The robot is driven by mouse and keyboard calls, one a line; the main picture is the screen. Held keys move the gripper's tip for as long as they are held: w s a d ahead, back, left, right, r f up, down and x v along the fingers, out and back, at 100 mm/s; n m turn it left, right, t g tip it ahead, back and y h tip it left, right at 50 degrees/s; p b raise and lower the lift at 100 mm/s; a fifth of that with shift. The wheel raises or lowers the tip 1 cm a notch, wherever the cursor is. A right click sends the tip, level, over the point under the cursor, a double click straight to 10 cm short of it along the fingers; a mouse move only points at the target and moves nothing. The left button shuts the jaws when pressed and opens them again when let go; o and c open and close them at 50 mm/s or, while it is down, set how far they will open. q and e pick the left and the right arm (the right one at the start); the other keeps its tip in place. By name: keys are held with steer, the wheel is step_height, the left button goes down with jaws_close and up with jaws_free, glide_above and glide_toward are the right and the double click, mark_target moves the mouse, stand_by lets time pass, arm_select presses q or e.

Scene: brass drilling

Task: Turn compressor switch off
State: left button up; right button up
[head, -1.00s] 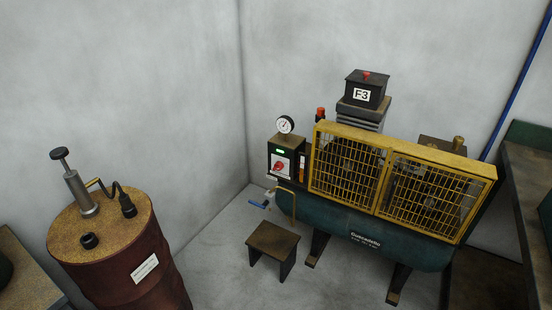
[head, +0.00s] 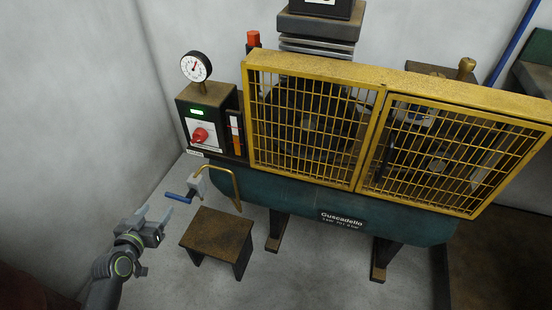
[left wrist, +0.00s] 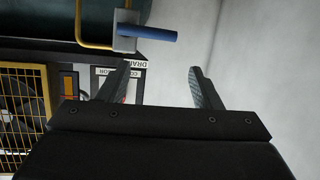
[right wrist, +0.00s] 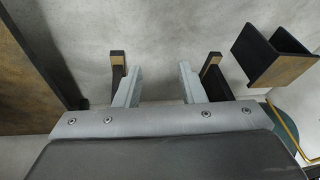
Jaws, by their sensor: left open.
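The compressor switch is a red rotary knob (head: 200,135) on a white plate on the black control box (head: 208,97), with a lit green display above it. The box stands at the left end of the green compressor (head: 290,202). My left gripper (head: 156,211) is open and empty, below and left of the box, apart from it. My right gripper (right wrist: 161,70) shows only in the right wrist view, open and empty.
A blue-handled drain valve (head: 179,198) with a brass pipe sits below the box, close to my left gripper. A small stool (head: 218,237) stands on the floor. A yellow mesh guard (head: 310,130) covers the compressor front. A gauge (head: 196,66) rises above the box.

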arm_select(q)
steer(key=d+r+m+t+h+b, duration=0.3)
steer(key=d+r+h+b, duration=0.15)
steer(key=r, duration=0.55)
arm_select(e)
step_height(320, 180, up, 5)
steer(key=s+a, duration=0.1)
steer(key=a, duration=0.1)
arm_select(q)
glide_toward(196, 142)
steer(key=shift+y, duration=0.25)
steer(key=b+x, duration=0.1)
steer(key=x, duration=0.8)
steer(key=shift+d, duration=0.1)
steer(key=shift+w+d, duration=0.25)
steer(key=shift+w, duration=0.2)
arm_select(e)
steer(key=w+d+r+t, duration=0.2)
steer(key=w+r+t, duration=0.3)
steer(key=w, duration=0.3)
steer(key=shift+w+d+r+n+t+h, duration=0.15)
steer(key=shift+w+r+n+t+h, duration=0.2)
steer(key=shift+t, duration=0.35)
arm_select(q)
steer(key=shift+r, duration=0.1)
steer(key=c, duration=0.9)
